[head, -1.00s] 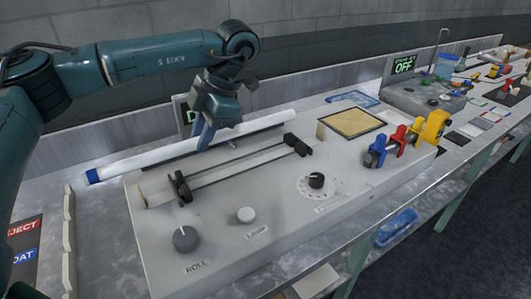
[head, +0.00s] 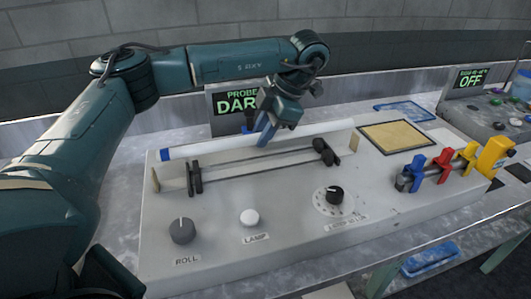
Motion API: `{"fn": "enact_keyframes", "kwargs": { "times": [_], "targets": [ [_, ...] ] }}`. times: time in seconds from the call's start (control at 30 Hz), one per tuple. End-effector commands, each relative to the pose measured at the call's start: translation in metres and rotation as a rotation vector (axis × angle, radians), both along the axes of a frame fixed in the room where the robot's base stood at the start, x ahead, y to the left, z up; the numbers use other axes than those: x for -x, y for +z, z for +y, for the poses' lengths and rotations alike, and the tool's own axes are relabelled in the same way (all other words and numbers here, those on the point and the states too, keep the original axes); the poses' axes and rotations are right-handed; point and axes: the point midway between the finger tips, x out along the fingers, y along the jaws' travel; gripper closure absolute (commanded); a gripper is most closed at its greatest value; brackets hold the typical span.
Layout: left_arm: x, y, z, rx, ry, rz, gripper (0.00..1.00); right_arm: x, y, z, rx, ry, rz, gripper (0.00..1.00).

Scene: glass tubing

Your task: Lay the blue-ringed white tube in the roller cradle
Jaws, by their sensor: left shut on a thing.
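The white tube (head: 215,147) has a blue band (head: 165,154) at its left end. It runs lengthwise across the head view, along the roller cradle. My left gripper (head: 264,135) is shut on the tube near its middle, from above. The roller cradle (head: 255,167) has two thin rods between black roller stands, one at the left (head: 194,178) and one at the right (head: 326,152). The tube appears just above and behind the rods; I cannot tell whether it touches the rollers. My right gripper is out of view.
The cradle sits on a pale console with a ROLL knob (head: 182,231), a white LAMP button (head: 250,218) and a black dial (head: 334,195). Upright end plates (head: 156,180) flank the cradle. A tan pad (head: 396,136) and a colored clamp fixture (head: 450,166) are at the right.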

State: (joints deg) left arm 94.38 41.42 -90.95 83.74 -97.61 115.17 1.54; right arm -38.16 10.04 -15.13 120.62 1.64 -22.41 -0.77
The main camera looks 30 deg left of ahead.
Motion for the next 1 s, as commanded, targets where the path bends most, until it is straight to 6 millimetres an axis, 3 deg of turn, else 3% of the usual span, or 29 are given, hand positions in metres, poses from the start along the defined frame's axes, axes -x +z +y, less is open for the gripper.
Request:
{"fn": "enact_keyframes", "kwargs": {
  "times": [0.4,0.77,0.8,1.0],
  "targets": [
    [0.000,-0.045,0.000,-0.001,0.000,0.001,1.00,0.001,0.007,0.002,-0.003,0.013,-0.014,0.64],
    [0.000,-0.052,0.000,0.000,0.000,-0.002,1.00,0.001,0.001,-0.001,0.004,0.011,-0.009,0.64],
    [0.000,-0.051,0.000,0.000,0.000,-0.002,0.76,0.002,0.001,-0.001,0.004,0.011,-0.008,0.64],
    [0.000,-0.051,0.000,0.000,0.000,-0.002,0.59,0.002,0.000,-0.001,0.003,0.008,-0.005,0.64]
  ]
}}
